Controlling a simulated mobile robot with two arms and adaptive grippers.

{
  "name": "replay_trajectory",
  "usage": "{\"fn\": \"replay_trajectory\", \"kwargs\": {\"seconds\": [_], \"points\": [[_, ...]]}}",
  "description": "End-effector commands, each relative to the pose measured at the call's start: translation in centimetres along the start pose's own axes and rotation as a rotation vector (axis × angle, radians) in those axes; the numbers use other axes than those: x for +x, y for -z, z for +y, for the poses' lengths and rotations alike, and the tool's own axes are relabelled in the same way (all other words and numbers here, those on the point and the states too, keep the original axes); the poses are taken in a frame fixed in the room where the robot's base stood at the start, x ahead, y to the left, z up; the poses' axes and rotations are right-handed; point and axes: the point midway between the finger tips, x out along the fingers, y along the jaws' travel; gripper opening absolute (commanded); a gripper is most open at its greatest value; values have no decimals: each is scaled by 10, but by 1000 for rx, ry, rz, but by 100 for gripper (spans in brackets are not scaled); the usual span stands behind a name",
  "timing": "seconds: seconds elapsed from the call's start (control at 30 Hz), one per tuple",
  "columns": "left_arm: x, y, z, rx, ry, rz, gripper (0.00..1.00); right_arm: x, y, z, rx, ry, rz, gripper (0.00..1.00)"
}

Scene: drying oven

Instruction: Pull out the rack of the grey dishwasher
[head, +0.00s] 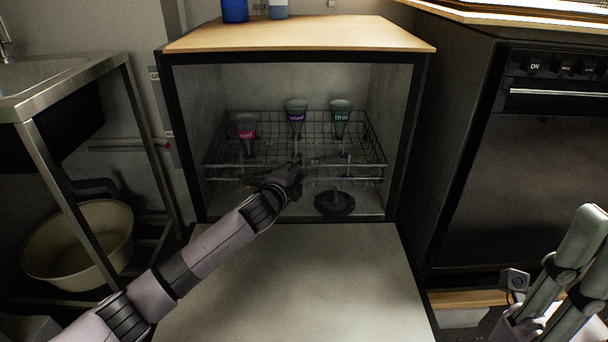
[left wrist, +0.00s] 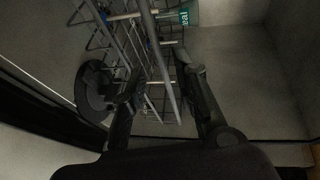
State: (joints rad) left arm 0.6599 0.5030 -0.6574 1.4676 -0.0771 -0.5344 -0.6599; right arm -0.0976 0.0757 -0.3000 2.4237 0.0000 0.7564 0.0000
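The grey dishwasher (head: 285,54) stands open with its door (head: 290,285) folded down. Its wire rack (head: 228,172) is inside the cavity and holds several flasks, including pink-labelled (head: 246,128), purple-labelled (head: 297,112) and green-labelled (head: 340,115) ones. My left gripper (head: 295,168) is at the middle of the rack's front. In the left wrist view, its open fingers (left wrist: 165,88) stand on either side of the rack's front bars (left wrist: 160,62); whether they touch is unclear. My right gripper (head: 590,262) is at the far right, open and empty, partly cut off.
A dark round spray part (head: 335,204) lies low in the cavity under the rack. A sink stand (head: 55,165) with a beige basin (head: 80,245) is on the left. A black oven (head: 535,170) stands on the right.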

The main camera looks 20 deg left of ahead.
Motion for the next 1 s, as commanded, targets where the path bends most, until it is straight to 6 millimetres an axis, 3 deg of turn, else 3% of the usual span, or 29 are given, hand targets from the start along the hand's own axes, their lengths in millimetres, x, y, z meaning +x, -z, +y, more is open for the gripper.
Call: {"fn": "replay_trajectory", "kwargs": {"seconds": [0.23, 0.63, 1.0], "points": [[28, 0, 1, -1, 1, 0, 27, 5, 1, -1, -5, 16, 39, 18], [33, 0, -1, 0, 1, 1, 27, 8, 2, -2, -6, 19, 46, 18], [33, 0, -1, 0, 1, 0, 3, 8, 2, -2, -6, 19, 47, 18]]}}
